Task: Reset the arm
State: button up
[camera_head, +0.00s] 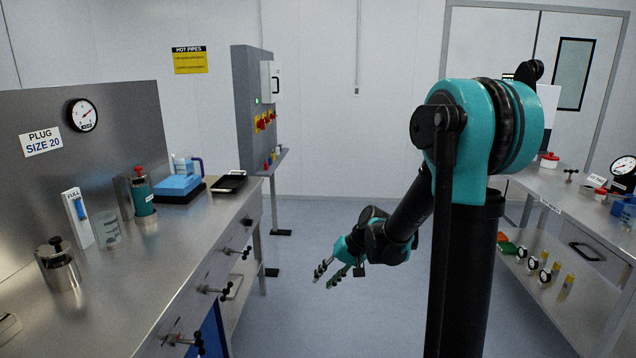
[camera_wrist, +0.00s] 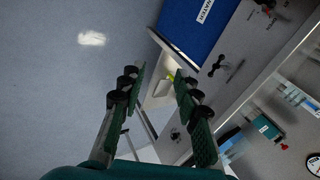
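My gripper (camera_head: 333,272) is held out in front of my arm in the head view, low over the open floor to the right of the left bench. In the wrist view its two fingers stand apart with nothing between them (camera_wrist: 160,95). The fingers touch nothing that I can see. My teal and black arm rises at the right of the head view and bends down toward the gripper.
The left steel bench (camera_head: 150,262) has valve handles (camera_head: 215,291) jutting from its front edge. It bears a steel canister (camera_head: 58,268), a teal bottle (camera_head: 142,195) and a blue device (camera_head: 178,187). A right bench (camera_head: 575,215) stands behind my arm. The floor (camera_head: 310,225) between is clear.

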jog(key=s+d+f+t+h, duration=0.2)
jog(key=s+d+h, duration=0.4)
jog(key=s+d, duration=1)
jog(key=s+f, duration=0.1)
jog(key=s, duration=0.2)
jog(key=shift+d, duration=0.3)
jog(key=shift+f, duration=0.1)
